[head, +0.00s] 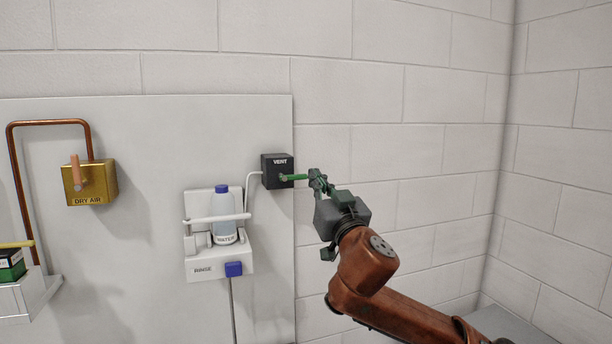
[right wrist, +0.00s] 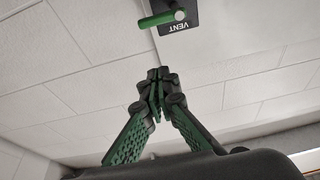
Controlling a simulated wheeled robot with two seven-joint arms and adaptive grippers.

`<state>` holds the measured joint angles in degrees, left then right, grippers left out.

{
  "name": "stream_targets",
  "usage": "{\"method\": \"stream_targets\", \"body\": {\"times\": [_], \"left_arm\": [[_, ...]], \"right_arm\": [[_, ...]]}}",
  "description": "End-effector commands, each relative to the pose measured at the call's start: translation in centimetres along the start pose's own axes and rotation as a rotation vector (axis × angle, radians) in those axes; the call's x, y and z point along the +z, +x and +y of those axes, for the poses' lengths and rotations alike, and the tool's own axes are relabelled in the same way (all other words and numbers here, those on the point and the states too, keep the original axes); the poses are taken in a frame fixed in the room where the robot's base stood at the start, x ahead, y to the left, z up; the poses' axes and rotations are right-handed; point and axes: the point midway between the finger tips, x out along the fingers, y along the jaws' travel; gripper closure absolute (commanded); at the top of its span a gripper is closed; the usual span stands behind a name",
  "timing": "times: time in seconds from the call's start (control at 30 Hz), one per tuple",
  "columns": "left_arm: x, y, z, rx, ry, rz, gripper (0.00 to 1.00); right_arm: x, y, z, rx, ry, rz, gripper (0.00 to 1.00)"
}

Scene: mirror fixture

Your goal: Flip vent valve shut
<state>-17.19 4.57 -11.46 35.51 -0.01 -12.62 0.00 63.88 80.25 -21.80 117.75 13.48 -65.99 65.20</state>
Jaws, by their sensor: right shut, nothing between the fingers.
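The vent valve is a black box (head: 272,170) marked VENT at the right edge of the white panel. Its green lever (head: 292,178) points to the right, roughly level. My right gripper (head: 316,176) is shut and empty, close to the lever's free end in the head view. In the right wrist view the black vent box (right wrist: 182,14) and the green lever (right wrist: 157,19) are at the top, and a gap shows between the lever and my shut fingertips (right wrist: 158,76). The left gripper is not in view.
A brass DRY AIR valve (head: 90,183) with a copper pipe is at the left. A white rinse unit (head: 218,262) holds a water bottle (head: 224,214) below and left of the vent box. A tray (head: 30,296) sits at the far left. The wall to the right is bare.

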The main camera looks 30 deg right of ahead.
Motion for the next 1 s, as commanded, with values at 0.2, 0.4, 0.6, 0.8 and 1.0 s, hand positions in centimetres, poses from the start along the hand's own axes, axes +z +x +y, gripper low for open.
{"method": "stream_targets", "body": {"times": [0.2,0.4,0.6,0.8,1.0], "left_arm": [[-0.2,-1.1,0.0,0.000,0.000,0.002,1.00],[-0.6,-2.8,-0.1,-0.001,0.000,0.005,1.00],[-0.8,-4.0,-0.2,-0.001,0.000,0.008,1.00],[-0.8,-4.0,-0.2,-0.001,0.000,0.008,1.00],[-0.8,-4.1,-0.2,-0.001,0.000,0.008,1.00]], "right_arm": [[-0.3,2.6,0.1,0.002,-0.001,-0.001,1.00],[-0.4,6.8,0.1,0.002,0.001,-0.001,1.00],[0.2,10.1,0.1,0.002,-0.004,-0.002,1.00],[3.1,8.9,0.0,0.001,-0.005,-0.002,1.00],[3.8,8.6,0.1,0.001,-0.001,0.000,1.00]]}}
